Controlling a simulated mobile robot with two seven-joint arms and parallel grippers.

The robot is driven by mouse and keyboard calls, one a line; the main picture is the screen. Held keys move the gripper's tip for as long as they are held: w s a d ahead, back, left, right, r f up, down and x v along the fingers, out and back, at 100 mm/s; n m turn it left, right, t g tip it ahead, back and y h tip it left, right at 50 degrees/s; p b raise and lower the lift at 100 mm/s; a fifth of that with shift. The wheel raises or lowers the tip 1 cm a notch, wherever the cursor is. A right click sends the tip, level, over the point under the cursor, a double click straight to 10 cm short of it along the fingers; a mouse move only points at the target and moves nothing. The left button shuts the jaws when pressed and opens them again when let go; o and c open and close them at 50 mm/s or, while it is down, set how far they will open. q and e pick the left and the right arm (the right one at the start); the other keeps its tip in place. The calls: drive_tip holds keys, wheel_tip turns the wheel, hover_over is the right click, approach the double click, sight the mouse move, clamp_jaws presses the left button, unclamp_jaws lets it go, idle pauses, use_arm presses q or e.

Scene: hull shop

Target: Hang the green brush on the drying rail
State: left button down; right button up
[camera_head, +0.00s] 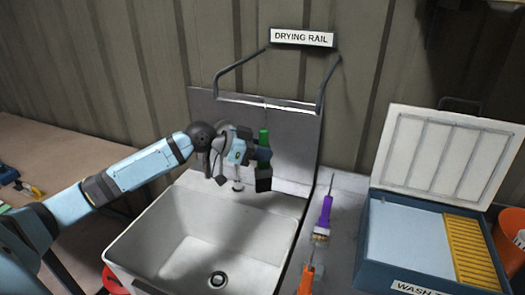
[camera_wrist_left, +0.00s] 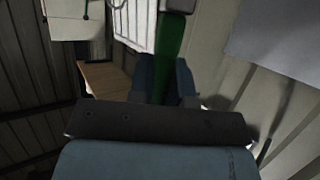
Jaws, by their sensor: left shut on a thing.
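The green brush (camera_head: 263,137) is upright in my left gripper (camera_head: 262,154), above the back of the sink. Its green handle points up and a dark block-shaped end (camera_head: 263,184) hangs below the jaws. My left gripper is shut on it. In the left wrist view the green handle (camera_wrist_left: 171,42) stands between the fingers (camera_wrist_left: 165,78). The drying rail (camera_head: 267,102) runs between two dark bent brackets on the wall behind the sink, under a "DRYING RAIL" sign (camera_head: 303,37). In the picture the handle's top is just below the rail; the depth gap is unclear. My right gripper is not in view.
A white sink (camera_head: 255,235) lies below the gripper, with a grey splashback (camera_head: 290,150) behind. Purple (camera_head: 326,210) and orange (camera_head: 307,280) handled tools lie on the counter to its right. An open wash box (camera_head: 365,250) and an orange bucket (camera_head: 507,245) are farther right.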

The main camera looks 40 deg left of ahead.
use_arm(q)
drive_tip(key=c, duration=1)
unclamp_jaws()
drive_tip(key=shift+s+a, duration=0.2)
drive_tip(key=shift+b+v, duration=1.9)
drive_tip(key=shift+v, duration=4.75)
drive_tip(key=shift+r, duration=0.1)
